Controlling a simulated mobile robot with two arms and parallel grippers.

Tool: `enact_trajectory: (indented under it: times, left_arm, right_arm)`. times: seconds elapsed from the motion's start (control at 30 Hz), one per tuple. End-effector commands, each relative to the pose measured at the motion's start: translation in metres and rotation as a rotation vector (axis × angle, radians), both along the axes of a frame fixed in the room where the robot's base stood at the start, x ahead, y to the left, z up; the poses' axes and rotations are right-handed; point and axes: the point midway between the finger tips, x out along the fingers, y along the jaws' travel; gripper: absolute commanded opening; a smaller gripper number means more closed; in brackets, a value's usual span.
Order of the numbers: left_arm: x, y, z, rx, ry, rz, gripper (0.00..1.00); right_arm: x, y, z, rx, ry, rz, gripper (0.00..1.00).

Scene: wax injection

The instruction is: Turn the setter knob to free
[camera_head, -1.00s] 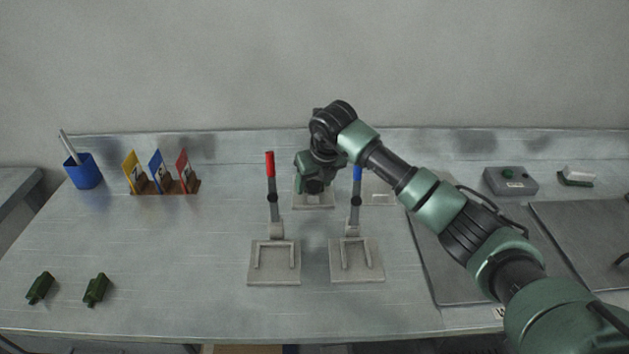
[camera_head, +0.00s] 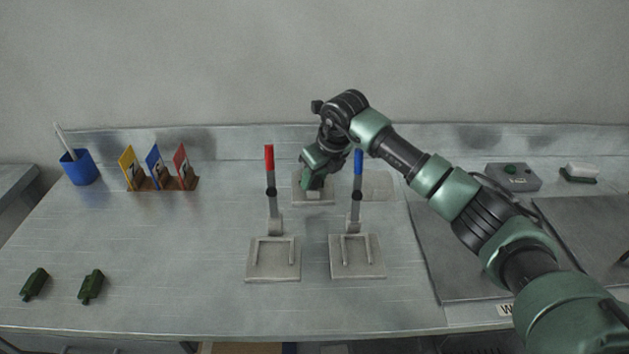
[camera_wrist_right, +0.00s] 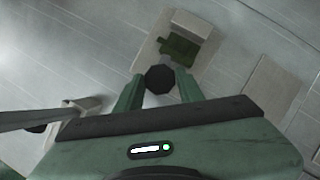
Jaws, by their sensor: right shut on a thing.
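The setter knob (camera_wrist_right: 160,79) is a black, many-sided knob in the right wrist view. It sits between the two green fingers of my right gripper (camera_wrist_right: 157,84), which are shut on it. Behind it a dark green piece (camera_wrist_right: 184,50) lies on a pale plate (camera_wrist_right: 150,52). I cannot read any setting mark. My left gripper is not in view.
A red-handled lever (camera_head: 269,160) and a blue-handled lever (camera_head: 358,165) stand upright close in front of the plate. A flat pale plate (camera_head: 378,185) lies to its right. A card rack (camera_head: 160,184), a blue cup (camera_head: 80,169) and two green pieces (camera_head: 34,284) are at left.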

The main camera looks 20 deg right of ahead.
Motion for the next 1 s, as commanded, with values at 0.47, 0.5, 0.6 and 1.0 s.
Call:
enact_trajectory:
  times: [0.47, 0.5, 0.6, 1.0]
  left_arm:
    - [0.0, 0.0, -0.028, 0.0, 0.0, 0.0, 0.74]
    - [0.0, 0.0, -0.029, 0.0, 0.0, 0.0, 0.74]
    - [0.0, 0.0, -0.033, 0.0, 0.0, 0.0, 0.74]
    - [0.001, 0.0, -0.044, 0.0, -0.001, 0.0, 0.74]
  right_arm:
    - [0.003, -0.004, 0.0, 0.001, -0.003, 0.448, 0.0]
    - [0.004, -0.004, -0.001, 0.001, -0.002, 0.485, 0.0]
    - [0.004, -0.004, 0.0, 0.001, -0.002, 0.58, 0.0]
    - [0.007, -0.005, 0.001, 0.0, -0.003, 0.957, 0.0]
